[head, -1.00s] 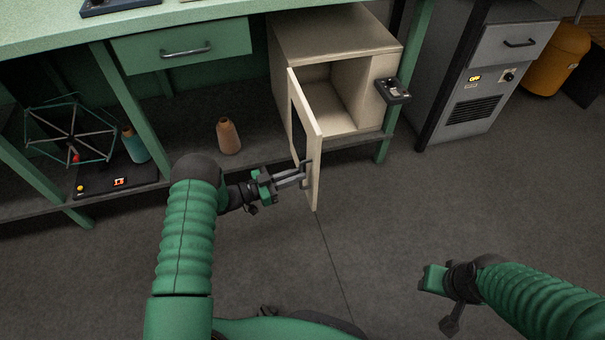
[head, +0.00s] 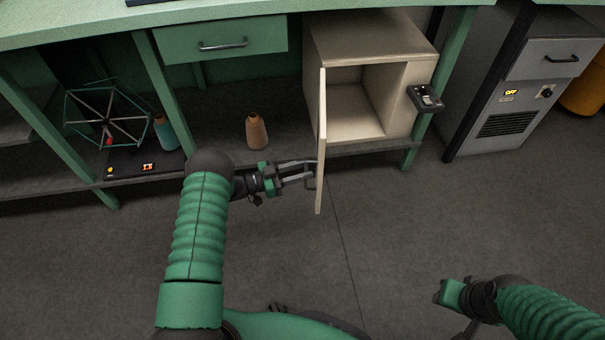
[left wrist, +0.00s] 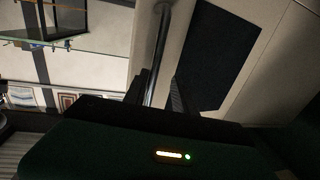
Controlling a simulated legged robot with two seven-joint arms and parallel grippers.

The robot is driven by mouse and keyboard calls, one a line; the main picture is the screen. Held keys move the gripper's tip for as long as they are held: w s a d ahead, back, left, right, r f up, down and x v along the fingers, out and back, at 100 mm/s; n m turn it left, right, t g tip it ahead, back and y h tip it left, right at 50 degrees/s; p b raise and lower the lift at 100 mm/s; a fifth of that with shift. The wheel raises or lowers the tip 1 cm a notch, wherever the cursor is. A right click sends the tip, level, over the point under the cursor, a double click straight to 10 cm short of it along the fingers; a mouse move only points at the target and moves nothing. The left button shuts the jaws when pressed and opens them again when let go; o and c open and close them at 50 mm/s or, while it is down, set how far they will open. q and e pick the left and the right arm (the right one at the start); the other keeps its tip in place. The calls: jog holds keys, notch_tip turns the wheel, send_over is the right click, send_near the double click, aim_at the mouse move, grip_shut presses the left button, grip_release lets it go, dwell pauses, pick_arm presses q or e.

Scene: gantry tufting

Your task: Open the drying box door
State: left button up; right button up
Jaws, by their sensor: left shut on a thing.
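The drying box (head: 372,47) is a cream box on the lower shelf under the green bench. Its door (head: 321,150) stands wide open, hinged on the left and seen nearly edge-on, and the inside looks empty. My left gripper (head: 312,172) is shut on the door's handle (head: 311,181), on the outer face. In the left wrist view the handle bar (left wrist: 158,60) runs between the fingers, beside the door's dark panel (left wrist: 218,55). My right gripper (head: 440,290) is at the lower right, away from the box; its fingers do not show clearly.
A brown cone (head: 257,131) stands on the shelf left of the door. A wire winder (head: 108,118) and a teal cone (head: 165,132) are farther left. A switch box (head: 426,98) is at the box's right front. A grey cabinet (head: 505,90) stands right. The floor in front is clear.

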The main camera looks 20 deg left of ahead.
pick_arm(q)
jog(key=shift+o, duration=0.7)
jog(key=shift+f, duration=0.15)
jog(key=shift+s, duration=0.1)
jog(key=p+v, duration=0.4)
jog(key=v, duration=1.2)
jog(key=shift+s+a, duration=0.25)
jog(key=shift+a, duration=0.1)
jog(key=shift+f, duration=0.1)
